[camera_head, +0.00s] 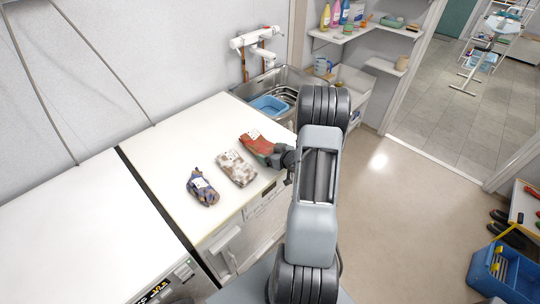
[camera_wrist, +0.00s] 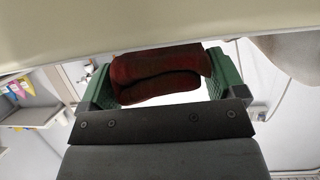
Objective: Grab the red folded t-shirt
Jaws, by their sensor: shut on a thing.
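The red folded t-shirt (camera_head: 257,143) lies on the white worktop, the rightmost of three folded garments, with a white tag on top. My gripper (camera_head: 287,157) reaches it from the right, at its near right end. In the wrist view the red t-shirt (camera_wrist: 160,75) sits between the green fingers of my gripper (camera_wrist: 157,84), which are shut on it. The shirt seems to be at worktop level; whether it is lifted I cannot tell.
A beige patterned garment (camera_head: 237,168) and a purple patterned garment (camera_head: 202,187) lie to the left on the worktop (camera_head: 160,155). A sink with a blue basin (camera_head: 268,105) stands behind. A blue crate (camera_head: 505,272) is on the floor at right.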

